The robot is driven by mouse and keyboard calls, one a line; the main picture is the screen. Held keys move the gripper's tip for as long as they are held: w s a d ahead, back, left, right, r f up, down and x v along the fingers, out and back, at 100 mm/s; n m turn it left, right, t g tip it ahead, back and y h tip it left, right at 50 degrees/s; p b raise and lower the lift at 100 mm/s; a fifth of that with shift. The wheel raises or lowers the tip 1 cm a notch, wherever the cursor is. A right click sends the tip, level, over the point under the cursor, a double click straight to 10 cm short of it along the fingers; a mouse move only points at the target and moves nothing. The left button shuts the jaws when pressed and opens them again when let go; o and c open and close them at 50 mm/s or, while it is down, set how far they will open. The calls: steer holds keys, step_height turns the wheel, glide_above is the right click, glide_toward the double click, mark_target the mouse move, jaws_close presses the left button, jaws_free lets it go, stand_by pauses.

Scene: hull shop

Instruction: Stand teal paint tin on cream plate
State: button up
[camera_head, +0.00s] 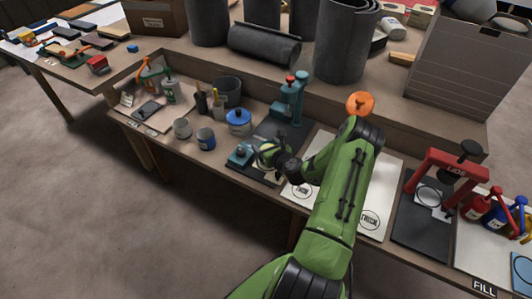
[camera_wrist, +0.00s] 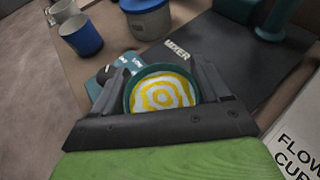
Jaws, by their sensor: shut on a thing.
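My gripper (camera_wrist: 160,85) is shut on the teal paint tin (camera_wrist: 128,101), with one finger on either side. The tin is open-topped, with a teal rim and yellow and white swirled paint inside. In the head view my gripper (camera_head: 268,155) is over the bench just right of a small teal device, and the tin is mostly hidden by it. Pale boards with black print lie to the right; one pale board (camera_wrist: 302,140) reads "FLOW CUP" in the wrist view. I cannot tell for sure which pale surface is the cream plate.
A dark mat marked "MIXER" (camera_wrist: 217,50) carries a teal stand (camera_head: 290,95). Left are a blue mug (camera_head: 206,139), a grey mug (camera_head: 182,129) and a blue-lidded pot (camera_head: 238,122). A red press (camera_head: 447,175) stands right.

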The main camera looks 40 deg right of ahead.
steer(key=shift+f, duration=0.65)
steer(key=shift+r, duration=0.15)
